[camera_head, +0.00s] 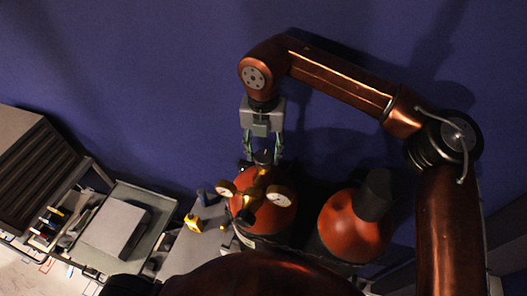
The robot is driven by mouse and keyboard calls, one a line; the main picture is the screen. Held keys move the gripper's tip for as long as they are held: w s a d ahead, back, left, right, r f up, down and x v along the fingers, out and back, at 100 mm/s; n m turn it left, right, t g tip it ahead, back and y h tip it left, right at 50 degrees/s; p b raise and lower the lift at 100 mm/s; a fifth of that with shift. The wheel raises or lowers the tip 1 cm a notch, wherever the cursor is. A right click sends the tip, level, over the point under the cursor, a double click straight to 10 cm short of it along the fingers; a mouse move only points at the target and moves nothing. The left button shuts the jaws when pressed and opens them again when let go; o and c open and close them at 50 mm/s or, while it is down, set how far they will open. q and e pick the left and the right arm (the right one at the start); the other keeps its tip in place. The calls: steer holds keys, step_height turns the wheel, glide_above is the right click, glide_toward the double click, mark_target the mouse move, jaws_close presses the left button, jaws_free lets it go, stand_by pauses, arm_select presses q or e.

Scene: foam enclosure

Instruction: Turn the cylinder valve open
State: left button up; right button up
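An orange-red gas cylinder (251,214) stands below the middle of the head view. It carries a brass regulator with two round gauges (278,197). A dark valve knob (263,158) sits at the cylinder's top, on the side toward the blue wall. My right gripper (262,155) reaches down to this knob, with its two greenish fingers apart, one on either side of it. I cannot tell whether the fingers touch the knob. My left gripper is not in view. The lower part of the cylinder is partly hidden.
A second orange-red cylinder with a dark cap (352,232) stands close on the right. A yellow object (194,223) lies on a grey surface to the left. Further left are a grey cart with a box (114,229) and a dark slatted unit (35,170). Blue wall fills the back.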

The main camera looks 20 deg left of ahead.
steer(key=shift+w+f, duration=0.1)
steer(key=shift+w, duration=0.1)
steer(key=shift+c, duration=0.8)
steer(key=shift+s, duration=0.2)
steer(key=c, duration=0.5)
steer(key=shift+c, duration=0.3)
steer(key=n+b, duration=0.1)
steer(key=n, duration=0.3)
steer(key=shift+n+b, duration=0.3)
steer(key=n, duration=1)
steer(key=shift+w+r+n, duration=0.1)
steer(key=shift+r+n, duration=0.1)
steer(key=shift+n, duration=0.2)
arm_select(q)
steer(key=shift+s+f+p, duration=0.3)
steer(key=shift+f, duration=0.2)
arm_select(e)
steer(key=n, duration=0.5)
steer(key=shift+w+r+n, duration=0.1)
steer(key=shift+n, duration=0.2)
